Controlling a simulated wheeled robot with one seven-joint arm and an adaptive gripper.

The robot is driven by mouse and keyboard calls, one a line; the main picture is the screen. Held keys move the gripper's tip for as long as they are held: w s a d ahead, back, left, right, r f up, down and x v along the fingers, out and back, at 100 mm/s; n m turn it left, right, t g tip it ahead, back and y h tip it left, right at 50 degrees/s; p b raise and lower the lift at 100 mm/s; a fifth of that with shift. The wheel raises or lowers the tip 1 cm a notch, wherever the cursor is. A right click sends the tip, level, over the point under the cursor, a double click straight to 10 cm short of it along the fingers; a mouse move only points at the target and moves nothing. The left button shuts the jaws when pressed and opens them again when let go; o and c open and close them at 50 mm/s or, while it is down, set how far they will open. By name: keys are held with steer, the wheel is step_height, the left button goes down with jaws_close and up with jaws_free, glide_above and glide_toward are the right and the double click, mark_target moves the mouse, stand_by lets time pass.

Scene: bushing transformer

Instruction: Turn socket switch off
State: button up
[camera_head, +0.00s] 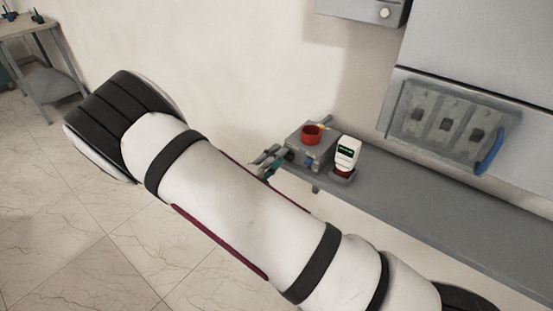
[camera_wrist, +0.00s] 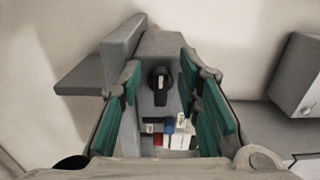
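A grey box (camera_wrist: 157,50) shows in the wrist view with a black rotary knob (camera_wrist: 159,78) on its face, which I take as the socket switch. The knob's light pointer mark looks roughly upright. My gripper (camera_wrist: 160,72) is open, with a green-padded finger on each side of the knob and a gap to both. Whether the fingertips reach the knob's depth I cannot tell. In the head view, the green finger pads of my gripper (camera_head: 269,169) show partly behind my arm, beside a grey box with a red round part on top (camera_head: 311,134).
Red, blue and white blocks (camera_wrist: 168,135) sit below the knob. A white handheld device (camera_head: 347,152) stands on the grey bench (camera_head: 400,210). A wall panel with a clear cover and blue handle (camera_head: 490,152) is to the right. A side table (camera_head: 30,28) stands far left.

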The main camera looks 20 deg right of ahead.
steer(key=v, duration=1.2)
steer(key=s+d+r+m+g+y+p, duration=0.1)
steer(key=s+d+r+m+g+y, duration=0.1)
steer(key=s+d+r+m+g, duration=0.7)
steer(key=s+d+r+m+g+y, duration=0.2)
steer(key=s+d+r+m+y, duration=0.3)
steer(key=m, duration=0.8)
steer(key=s+a+r+m+t+y+p, duration=0.1)
steer(key=s+r+m+t+y, duration=0.3)
steer(key=m, duration=1.7)
steer(key=s+a+r+y, duration=0.1)
steer(key=s+r+y, duration=0.2)
steer(key=s+r, duration=0.5)
steer(key=shift+s+a+t+y, duration=0.2)
steer(key=shift+a+t+y, duration=0.05)
steer(key=shift+t+y, duration=0.05)
